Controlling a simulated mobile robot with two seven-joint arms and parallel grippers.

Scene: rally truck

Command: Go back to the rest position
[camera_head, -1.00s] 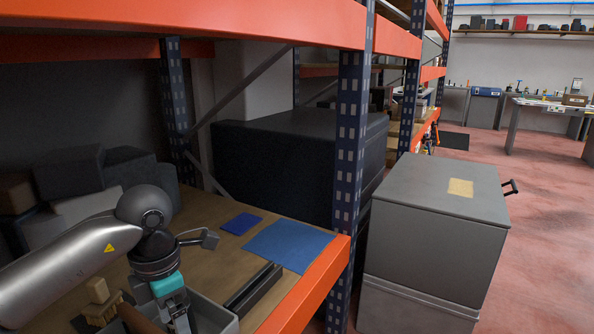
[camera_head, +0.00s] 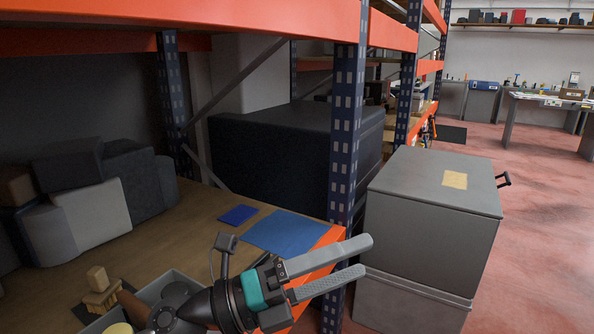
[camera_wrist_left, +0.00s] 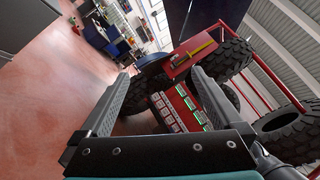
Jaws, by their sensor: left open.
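My left gripper (camera_head: 368,262) is in the head view at the lower middle, in front of the shelf's orange front beam. Its two grey fingers point right and stand apart, with nothing between them. In the left wrist view the open fingers (camera_wrist_left: 155,95) frame the red floor and a red vehicle part (camera_wrist_left: 192,50) with large black tyres (camera_wrist_left: 222,60). My right gripper is in neither view.
The shelf's wooden board (camera_head: 190,215) holds a blue mat (camera_head: 283,232), a small dark blue item (camera_head: 238,214) and a grey bin (camera_head: 180,280). A blue upright (camera_head: 343,150) stands close to my fingers. A grey cabinet (camera_head: 430,220) is at right, with open red floor beyond.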

